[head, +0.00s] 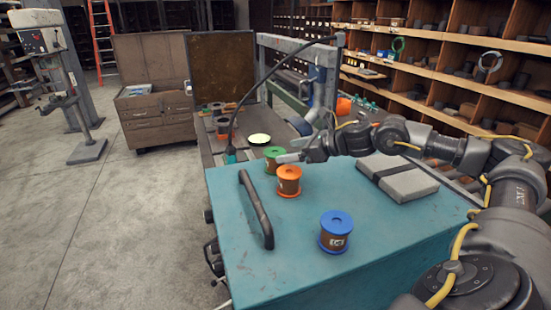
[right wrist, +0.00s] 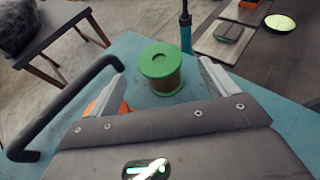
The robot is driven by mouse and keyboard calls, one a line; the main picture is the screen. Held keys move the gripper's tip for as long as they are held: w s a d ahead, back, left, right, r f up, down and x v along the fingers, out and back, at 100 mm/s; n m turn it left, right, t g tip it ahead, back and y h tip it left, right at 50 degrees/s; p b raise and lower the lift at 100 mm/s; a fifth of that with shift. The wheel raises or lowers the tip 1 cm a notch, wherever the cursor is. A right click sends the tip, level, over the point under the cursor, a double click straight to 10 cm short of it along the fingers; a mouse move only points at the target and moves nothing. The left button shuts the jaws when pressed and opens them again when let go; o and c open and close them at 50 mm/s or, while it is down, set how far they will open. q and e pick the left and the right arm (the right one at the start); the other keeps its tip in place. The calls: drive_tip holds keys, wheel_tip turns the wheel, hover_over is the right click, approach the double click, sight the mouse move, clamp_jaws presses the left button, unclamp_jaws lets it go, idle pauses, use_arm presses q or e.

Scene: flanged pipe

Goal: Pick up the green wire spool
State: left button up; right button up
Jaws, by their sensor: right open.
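The green wire spool (head: 273,158) stands upright near the far edge of the teal cart top. My right gripper (head: 289,151) is just to its right, open and empty, its pale fingers pointing at it. In the right wrist view the green spool (right wrist: 160,72) shows ahead, between the lines of the two fingers (right wrist: 160,85). I cannot tell whether it is between the fingertips or just beyond them. The spool is not gripped. My left gripper is not in view.
An orange spool (head: 289,181) stands close in front of the green one, partly hidden by a finger in the wrist view. A blue spool (head: 335,231) is nearer. A dark handle (head: 257,210) rises at the left edge. A grey slab (head: 398,178) lies at the right.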

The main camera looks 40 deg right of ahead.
sight(277, 152)
drive_tip(key=x, duration=0.1)
drive_tip(key=p+x, duration=0.2)
drive_tip(key=shift+w+a+r, duration=0.1)
drive_tip(key=shift+w+a, duration=0.1)
drive_tip(key=shift+w, duration=0.25)
drive_tip(key=shift+w+a+f, duration=0.1)
drive_tip(key=shift+w+f, duration=0.15)
drive_tip(key=shift+f, duration=0.05)
drive_tip(key=shift+s, duration=0.1)
drive_tip(key=shift+c, duration=1.2)
drive_tip(key=c, duration=0.7)
drive_tip(key=shift+r, duration=0.1)
drive_tip(key=shift+c, duration=1.2)
